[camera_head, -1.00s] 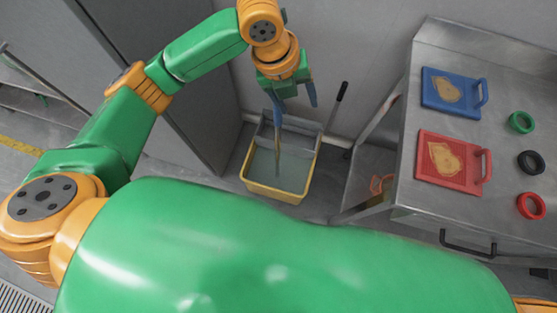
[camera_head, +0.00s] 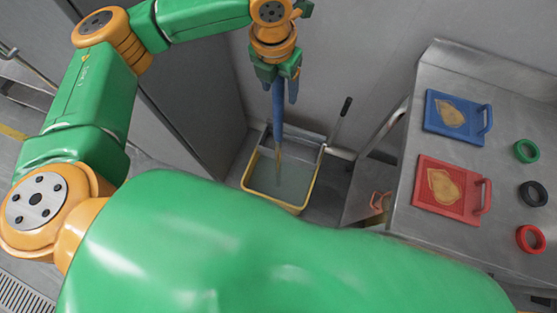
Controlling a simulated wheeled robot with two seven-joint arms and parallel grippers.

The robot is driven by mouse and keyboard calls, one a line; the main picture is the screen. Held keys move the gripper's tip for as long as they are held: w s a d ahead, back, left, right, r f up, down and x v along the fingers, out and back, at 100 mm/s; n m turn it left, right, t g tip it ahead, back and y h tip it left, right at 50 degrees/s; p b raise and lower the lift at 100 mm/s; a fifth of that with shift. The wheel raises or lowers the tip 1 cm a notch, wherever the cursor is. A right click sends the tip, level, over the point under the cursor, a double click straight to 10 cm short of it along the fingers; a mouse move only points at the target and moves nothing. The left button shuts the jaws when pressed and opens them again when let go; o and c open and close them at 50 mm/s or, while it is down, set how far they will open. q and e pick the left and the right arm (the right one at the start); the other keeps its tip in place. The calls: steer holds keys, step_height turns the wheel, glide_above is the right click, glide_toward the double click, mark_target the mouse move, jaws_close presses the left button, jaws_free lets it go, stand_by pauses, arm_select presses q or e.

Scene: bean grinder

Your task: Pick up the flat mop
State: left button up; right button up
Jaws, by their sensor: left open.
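A slim pole, blue above and brownish below, stands nearly upright in a yellow bucket (camera_head: 310,187); I take it for the flat mop (camera_head: 278,128). Its lower end is in the greyish water, and no mop head can be made out. My left gripper (camera_head: 281,92) points down above the bucket, at the upper part of the pole. Its jaws are open, with the pole showing between or just in front of the fingers; I cannot tell which. My right gripper is out of view.
A rod with a black grip (camera_head: 345,108) leans by the bucket's right rear. A steel table (camera_head: 500,120) on the right holds a blue board (camera_head: 474,131), a red board (camera_head: 452,207) and several rings. A grey cabinet (camera_head: 180,90) stands left of the bucket.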

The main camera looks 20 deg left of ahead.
arm_select(q)
jaws_close()
steer(key=shift+r, duration=0.1)
stand_by(1.2)
